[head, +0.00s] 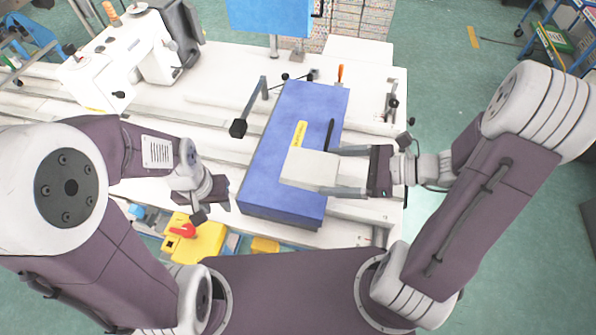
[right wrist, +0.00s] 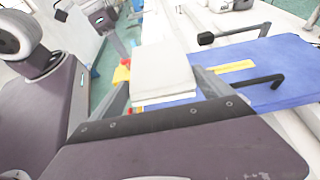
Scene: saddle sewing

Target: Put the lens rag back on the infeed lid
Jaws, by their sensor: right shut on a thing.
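The lens rag, a pale grey-white folded square (head: 308,168), is between the two fingers of my right gripper (head: 328,171), which is shut on it. It also shows between the fingers in the right wrist view (right wrist: 163,72). The rag is over the near half of the infeed lid (head: 272,178), a long blue cover with a yellow label and a black handle. I cannot tell whether it touches the lid. The lid also shows in the right wrist view (right wrist: 285,62). My left gripper (head: 212,207) hangs left of the lid, apart from it; its opening is unclear.
A white sewing machine (head: 130,50) stands at the back left of the white table. A black-tipped arm (head: 240,126) rises just left of the lid. A yellow box with a red knob (head: 190,236) lies at the near left. A blue panel (head: 270,16) stands behind.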

